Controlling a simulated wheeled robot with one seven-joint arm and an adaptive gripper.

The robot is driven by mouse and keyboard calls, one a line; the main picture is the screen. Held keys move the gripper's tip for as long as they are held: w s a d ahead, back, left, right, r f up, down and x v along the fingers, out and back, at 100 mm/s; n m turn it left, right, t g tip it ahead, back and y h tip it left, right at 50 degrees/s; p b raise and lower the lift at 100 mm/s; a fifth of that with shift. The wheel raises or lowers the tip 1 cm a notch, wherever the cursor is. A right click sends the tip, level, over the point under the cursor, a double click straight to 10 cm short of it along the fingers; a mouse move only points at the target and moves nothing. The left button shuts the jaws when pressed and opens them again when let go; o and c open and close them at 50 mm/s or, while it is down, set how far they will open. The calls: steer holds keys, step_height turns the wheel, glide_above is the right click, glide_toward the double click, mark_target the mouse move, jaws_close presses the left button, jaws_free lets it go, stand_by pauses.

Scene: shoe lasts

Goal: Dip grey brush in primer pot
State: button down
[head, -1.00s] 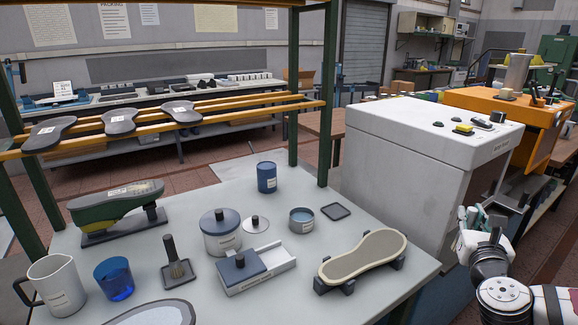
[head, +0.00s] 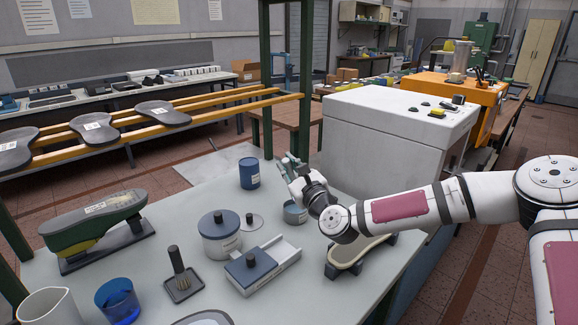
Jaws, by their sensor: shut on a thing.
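My gripper (head: 289,168) is over the back right of the table, above an open round pot (head: 296,216) with a blue-grey inside. This pot looks like the primer pot; the gripper and wrist partly cover it. The gripper is shut on a slim thing, probably the grey brush, but the fingers hide most of it. I cannot see whether it touches the pot or what is inside.
A blue can (head: 249,174), a lidded white pot (head: 222,245) and a white box with a blue block (head: 277,268) stand close by. A sole-shaped piece on a cradle (head: 346,262) lies under my arm. A green post (head: 276,80) rises behind the table.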

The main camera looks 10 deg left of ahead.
steer(key=shift+d+f+b, duration=0.15)
steer(key=shift+f+b, duration=1.2)
steer(key=shift+f, duration=1.55)
steer(key=shift+f+b, duration=0.3)
steer(key=shift+f, duration=0.25)
steer(key=shift+r+p, duration=1.75)
steer(key=shift+r, duration=1.8)
